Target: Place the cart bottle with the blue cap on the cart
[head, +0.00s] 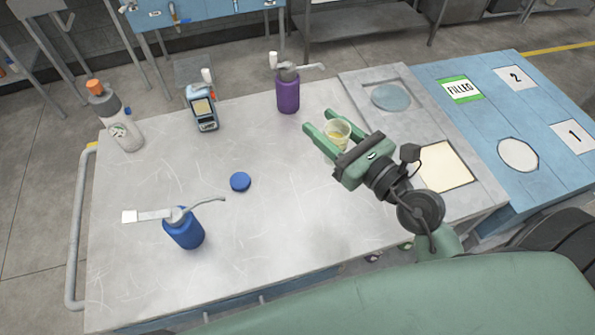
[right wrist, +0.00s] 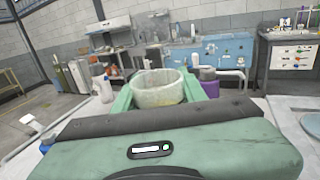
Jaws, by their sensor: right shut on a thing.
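My right gripper (head: 319,121) is shut on a small translucent cup-like container (head: 337,133) with something yellowish inside. The container is upright and uncapped between the fingers over the cart (head: 280,215); I cannot tell if it touches the top. It fills the middle of the right wrist view (right wrist: 158,90), with a green finger on each side. A loose blue cap (head: 240,182) lies on the cart to its left. A blue bottle (head: 184,230) with a grey spout stands at the front left. My left gripper is not in view.
A purple pump bottle (head: 288,93), a handheld meter (head: 202,110) and a white bottle with an orange cap (head: 122,125) stand along the far edge. A recessed panel (head: 360,85) and a blue bench (head: 550,120) marked FILLED, 1 and 2 lie right.

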